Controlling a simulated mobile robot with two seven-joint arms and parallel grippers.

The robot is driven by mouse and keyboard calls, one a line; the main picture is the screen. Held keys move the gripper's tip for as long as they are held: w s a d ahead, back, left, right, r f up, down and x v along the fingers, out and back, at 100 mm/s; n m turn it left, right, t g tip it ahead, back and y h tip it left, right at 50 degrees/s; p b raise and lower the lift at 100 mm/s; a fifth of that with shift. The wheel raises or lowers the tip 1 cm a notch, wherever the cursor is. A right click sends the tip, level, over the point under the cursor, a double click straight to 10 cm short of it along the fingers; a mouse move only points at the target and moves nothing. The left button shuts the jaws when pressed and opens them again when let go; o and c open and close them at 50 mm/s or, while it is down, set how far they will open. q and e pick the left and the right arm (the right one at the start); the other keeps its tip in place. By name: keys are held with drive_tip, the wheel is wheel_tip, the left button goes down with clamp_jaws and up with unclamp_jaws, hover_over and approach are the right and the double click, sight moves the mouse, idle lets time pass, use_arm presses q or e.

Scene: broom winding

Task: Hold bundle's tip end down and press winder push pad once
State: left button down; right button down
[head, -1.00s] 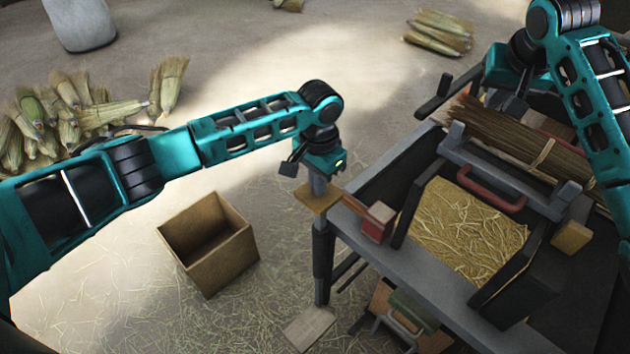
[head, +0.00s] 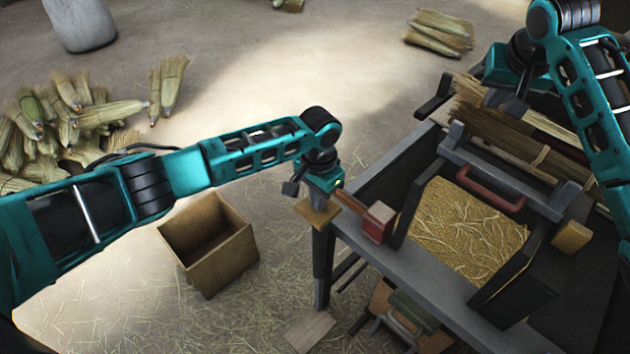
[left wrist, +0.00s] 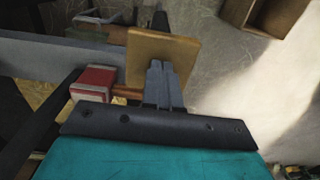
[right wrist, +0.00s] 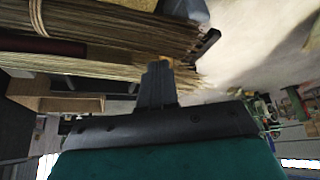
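The straw bundle (head: 535,155) lies across the top of the winder bench, with its loose tip end (head: 468,90) at the upper left. My right gripper (head: 512,106) is over the bundle near the tip end, fingers together; it appears to rest on the straw. In the right wrist view its fingers (right wrist: 158,75) overlap the tip-end stalks (right wrist: 110,45). The tan push pad (head: 313,212) is at the bench's left corner, on a rod by a red block (head: 378,222). My left gripper (head: 322,198) is shut, its fingertips against the pad (left wrist: 165,50); exact contact is hard to tell.
A straw-filled bin (head: 465,235) with a red handle (head: 490,190) is on the bench (head: 450,300). A tan block (head: 572,237) sits on its right. An open cardboard box (head: 210,245) stands on the floor. Corn-husk bundles (head: 60,120) lie at left.

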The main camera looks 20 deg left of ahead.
use_arm(q)
drive_tip(key=shift+s+f, duration=0.2)
drive_tip(key=shift+f, duration=0.9)
use_arm(e)
drive_tip(key=shift+s, duration=0.1)
use_arm(q)
drive_tip(key=shift+d, duration=0.1)
use_arm(e)
drive_tip(key=shift+f, duration=0.15)
use_arm(q)
drive_tip(key=shift+r, duration=0.55)
use_arm(e)
drive_tip(key=shift+f, duration=0.1)
use_arm(q)
wheel_tip(320, 180, up, 11)
drive_tip(key=shift+w+f, duration=0.15)
use_arm(e)
drive_tip(key=shift+f, duration=0.1)
idle(0.5)
use_arm(q)
wheel_tip(320, 180, up, 12)
idle(0.6)
